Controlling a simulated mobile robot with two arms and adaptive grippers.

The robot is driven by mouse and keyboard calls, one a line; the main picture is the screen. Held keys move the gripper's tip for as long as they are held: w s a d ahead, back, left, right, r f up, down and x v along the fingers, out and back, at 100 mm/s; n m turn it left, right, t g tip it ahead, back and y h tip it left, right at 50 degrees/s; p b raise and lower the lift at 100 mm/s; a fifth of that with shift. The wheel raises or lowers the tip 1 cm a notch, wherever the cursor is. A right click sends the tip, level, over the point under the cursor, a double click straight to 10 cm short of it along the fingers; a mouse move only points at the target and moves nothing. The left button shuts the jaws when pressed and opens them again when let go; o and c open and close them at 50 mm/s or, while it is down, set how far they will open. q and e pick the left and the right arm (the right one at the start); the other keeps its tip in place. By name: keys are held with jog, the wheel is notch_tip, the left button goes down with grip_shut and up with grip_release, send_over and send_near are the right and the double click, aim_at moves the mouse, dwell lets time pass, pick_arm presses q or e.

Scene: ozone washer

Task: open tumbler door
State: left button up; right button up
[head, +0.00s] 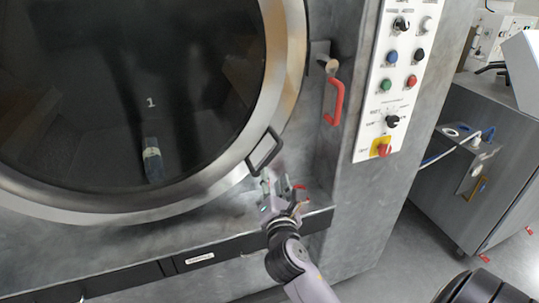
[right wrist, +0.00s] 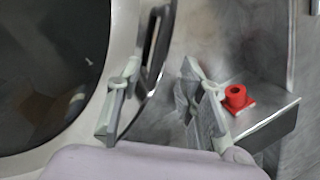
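The round tumbler door has dark glass (head: 130,85) in a wide metal ring (head: 290,60) and fills the left of the head view. A black loop handle (head: 266,150) sits on the ring's lower right. It also shows in the right wrist view (right wrist: 160,45) at the top middle. My right gripper (head: 277,186) is open, just below the handle. In the right wrist view its two fingers (right wrist: 162,100) are spread, with the handle's lower end showing between them. No grip on the handle shows; whether a finger touches it I cannot tell. My left gripper is out of view.
A red lever handle (head: 334,101) and a white control panel (head: 395,85) are right of the door. A metal ledge (right wrist: 270,125) with a red fitting (right wrist: 237,98) lies close right of my right gripper. A grey cabinet (head: 475,175) stands farther right, beyond open floor.

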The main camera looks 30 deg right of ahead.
aim_at(270, 161)
jog(key=p+x, duration=0.1)
jog(key=x, duration=0.8)
jog(key=shift+w+d, duration=0.25)
jog(key=shift+w, duration=0.05)
jog(key=shift+c, duration=0.2)
grip_shut()
